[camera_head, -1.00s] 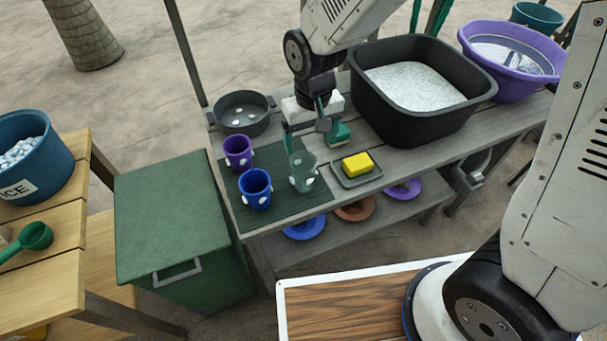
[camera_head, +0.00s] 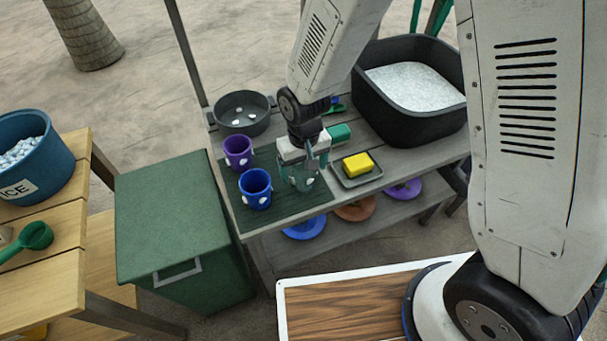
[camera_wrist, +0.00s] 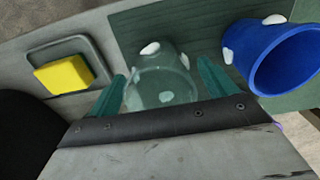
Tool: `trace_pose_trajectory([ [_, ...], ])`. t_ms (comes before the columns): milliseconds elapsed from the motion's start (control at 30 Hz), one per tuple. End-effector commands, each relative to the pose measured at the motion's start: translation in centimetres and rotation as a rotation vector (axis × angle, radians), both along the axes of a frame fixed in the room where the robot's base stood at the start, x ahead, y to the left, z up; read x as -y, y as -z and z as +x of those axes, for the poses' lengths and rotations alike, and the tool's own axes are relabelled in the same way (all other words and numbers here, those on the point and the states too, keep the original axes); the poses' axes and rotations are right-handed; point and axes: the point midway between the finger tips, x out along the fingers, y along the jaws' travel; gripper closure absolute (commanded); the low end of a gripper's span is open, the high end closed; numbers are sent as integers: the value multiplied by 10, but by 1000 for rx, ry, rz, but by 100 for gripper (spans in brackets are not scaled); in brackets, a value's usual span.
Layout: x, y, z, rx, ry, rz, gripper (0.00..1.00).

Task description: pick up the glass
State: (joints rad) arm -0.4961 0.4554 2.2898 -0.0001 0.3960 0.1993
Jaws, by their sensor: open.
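The glass (camera_wrist: 160,88) is a see-through greenish tumbler with white spots, standing on the dark green mat (camera_head: 240,213). In the wrist view it sits between the two green fingers of my gripper (camera_wrist: 165,90), which are apart. In the head view the glass (camera_head: 301,183) is partly hidden by my gripper (camera_head: 300,172), which is over it from above. My gripper is open, one finger on each side of the glass. I cannot tell whether either finger touches it.
A blue cup (camera_head: 256,190) and a purple cup (camera_head: 238,151) stand left of the glass. A yellow sponge (camera_head: 357,164) on a grey tray (camera_head: 373,177) is close on the right. A black tub (camera_head: 413,122) and a grey pan (camera_head: 243,124) stand behind.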

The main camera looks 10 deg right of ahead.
Motion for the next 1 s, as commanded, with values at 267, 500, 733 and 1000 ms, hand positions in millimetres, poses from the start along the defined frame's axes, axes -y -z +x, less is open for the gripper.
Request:
trace_pose_trajectory([
  [267,0,0,0,0,0,0,69],
  [500,0,-1,0,0,0,0,69],
  [733,0,-9,1,1,1,0,69],
  [1000,3,-37,2,4,5,2,69],
])
